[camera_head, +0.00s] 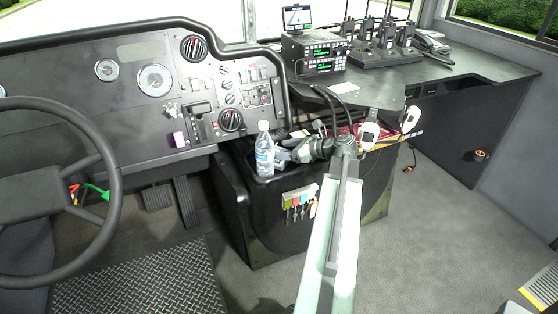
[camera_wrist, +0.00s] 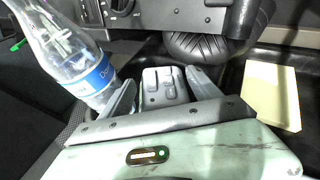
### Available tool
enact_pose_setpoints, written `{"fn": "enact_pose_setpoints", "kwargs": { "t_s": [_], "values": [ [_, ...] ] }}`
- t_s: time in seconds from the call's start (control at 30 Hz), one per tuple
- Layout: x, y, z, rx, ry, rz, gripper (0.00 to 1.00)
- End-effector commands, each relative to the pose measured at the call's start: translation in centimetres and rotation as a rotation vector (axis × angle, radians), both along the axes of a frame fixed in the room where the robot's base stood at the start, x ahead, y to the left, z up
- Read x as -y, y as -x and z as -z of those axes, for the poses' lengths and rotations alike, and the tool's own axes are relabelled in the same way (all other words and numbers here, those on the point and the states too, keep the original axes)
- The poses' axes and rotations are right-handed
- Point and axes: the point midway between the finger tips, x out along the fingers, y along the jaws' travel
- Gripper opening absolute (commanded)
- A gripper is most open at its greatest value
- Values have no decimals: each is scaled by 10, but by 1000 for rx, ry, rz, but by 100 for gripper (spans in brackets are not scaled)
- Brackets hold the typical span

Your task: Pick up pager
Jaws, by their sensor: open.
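My gripper (camera_head: 284,156) is over the black console bin beside the dashboard, just right of a clear water bottle (camera_head: 264,150) with a blue label. In the wrist view my gripper (camera_wrist: 161,76) has its two grey fingers spread apart. The bottle (camera_wrist: 75,55) stands close to the left finger, tilted in this view.
A pale yellow pad (camera_wrist: 270,95) lies right of the gripper. A black desk (camera_head: 440,70) holds a radio unit (camera_head: 315,50) and several handheld radios. Keys with coloured tags (camera_head: 298,200) hang on the bin's front.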

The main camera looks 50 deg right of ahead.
Motion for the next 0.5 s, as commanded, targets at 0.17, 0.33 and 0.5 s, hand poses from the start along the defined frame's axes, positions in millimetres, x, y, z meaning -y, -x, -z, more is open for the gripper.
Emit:
{"fn": "enact_pose_setpoints", "kwargs": {
  "t_s": [0.17, 0.33, 0.5],
  "values": [
    [-4, -18, 9, 0, 0, 0, 72],
    [-3, -17, 8, 0, 0, 1, 67],
    [-3, -17, 8, 0, 1, 2, 19]
  ]
}}
